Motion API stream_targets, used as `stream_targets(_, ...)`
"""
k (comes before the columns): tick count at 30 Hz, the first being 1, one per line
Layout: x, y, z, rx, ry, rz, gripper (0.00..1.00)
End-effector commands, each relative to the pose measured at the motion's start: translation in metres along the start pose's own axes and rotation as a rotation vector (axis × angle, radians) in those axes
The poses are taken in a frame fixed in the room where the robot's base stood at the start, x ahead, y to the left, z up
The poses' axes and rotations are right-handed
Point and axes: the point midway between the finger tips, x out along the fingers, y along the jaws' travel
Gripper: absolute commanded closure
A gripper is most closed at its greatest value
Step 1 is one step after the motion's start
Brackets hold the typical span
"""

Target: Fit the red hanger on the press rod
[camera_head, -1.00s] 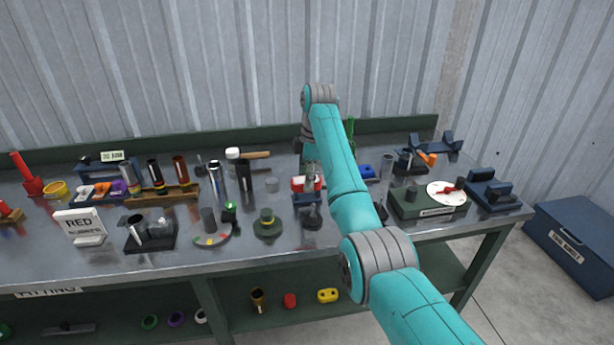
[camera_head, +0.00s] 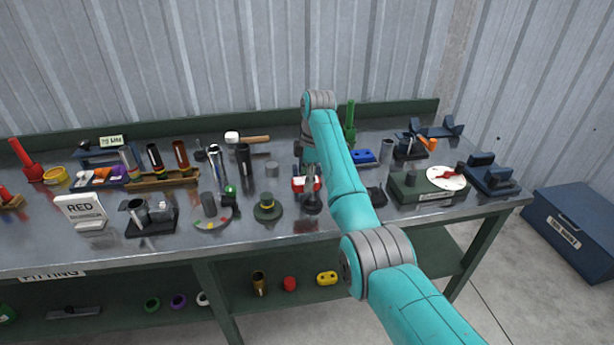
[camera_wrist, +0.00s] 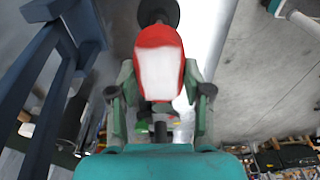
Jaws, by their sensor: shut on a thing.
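The red hanger (camera_head: 298,184) is in my gripper (camera_head: 308,168) over the middle of the bench, partly hidden by my arm. In the wrist view, the hanger (camera_wrist: 158,38) has a red rim and a pale face, and sits between the green fingers of my gripper (camera_wrist: 161,88). A dark upright rod on a round base (camera_head: 312,205), which looks like the press rod, stands right at the hanger in the head view. In the wrist view a black disc with a short stem (camera_wrist: 158,12) shows just beyond the hanger's far end. I cannot tell whether hanger and rod touch.
A green and yellow round part (camera_head: 267,207) stands left of the rod. A green box with a dial (camera_head: 425,190) is to the right. A blue hanger-like part (camera_head: 364,156) lies behind. In the wrist view a dark blue frame (camera_wrist: 45,90) is close on the left.

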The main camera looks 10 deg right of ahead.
Motion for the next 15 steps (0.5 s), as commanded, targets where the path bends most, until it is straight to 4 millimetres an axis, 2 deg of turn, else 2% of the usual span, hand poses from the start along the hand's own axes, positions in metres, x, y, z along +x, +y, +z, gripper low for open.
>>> stream_targets(15,0.006,0.0001,0.0007,0.0,0.0,0.0,0.81)
